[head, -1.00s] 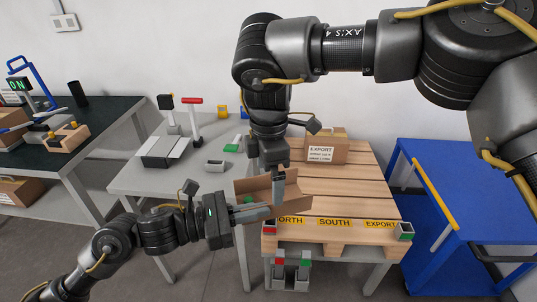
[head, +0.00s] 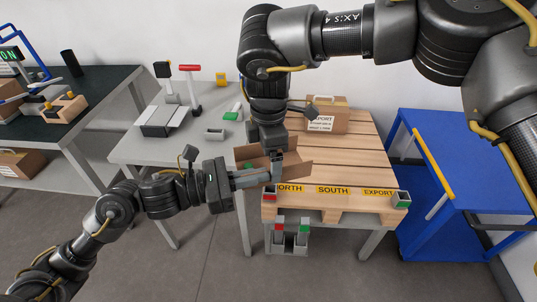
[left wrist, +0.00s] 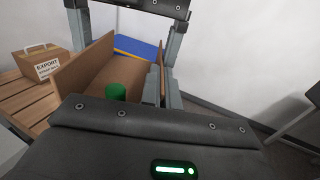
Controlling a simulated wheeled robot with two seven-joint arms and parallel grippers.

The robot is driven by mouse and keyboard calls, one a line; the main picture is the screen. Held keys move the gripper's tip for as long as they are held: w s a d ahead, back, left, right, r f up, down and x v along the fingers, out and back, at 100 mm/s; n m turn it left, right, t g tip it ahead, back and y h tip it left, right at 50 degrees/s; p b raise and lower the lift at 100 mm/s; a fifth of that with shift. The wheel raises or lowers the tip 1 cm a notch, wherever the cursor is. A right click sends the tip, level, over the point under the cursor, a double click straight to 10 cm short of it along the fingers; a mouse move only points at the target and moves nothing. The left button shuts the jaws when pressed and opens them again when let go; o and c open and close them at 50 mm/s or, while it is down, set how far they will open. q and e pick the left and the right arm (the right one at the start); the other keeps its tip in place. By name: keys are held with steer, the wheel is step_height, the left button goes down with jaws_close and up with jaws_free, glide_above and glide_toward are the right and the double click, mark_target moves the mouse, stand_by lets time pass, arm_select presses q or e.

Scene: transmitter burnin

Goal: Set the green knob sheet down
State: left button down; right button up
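A green knob (left wrist: 115,91) stands inside the open brown carton (left wrist: 85,72); my left gripper's body hides its lower part. I cannot make out the sheet's edges. In the head view the carton (head: 296,171) sits at the pallet's left end, and the knob is hidden there. My left gripper (head: 262,176) is at the carton's front side; in the left wrist view its two fingers (left wrist: 161,88) are close together with a brown carton flap between them. My right gripper (head: 277,172) points down over the carton; its fingers are wide apart in the left wrist view (left wrist: 127,38), with nothing between them.
The wooden pallet (head: 360,160) has NORTH, SOUTH and EXPORT labels and a closed export box (head: 326,118) behind. A grey table (head: 135,180) with a red-handled tool (head: 190,69) is on the left. A blue cart (head: 450,150) is on the right.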

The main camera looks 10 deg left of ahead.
arm_select(q)
steer(key=c, duration=1.6)
jaws_free()
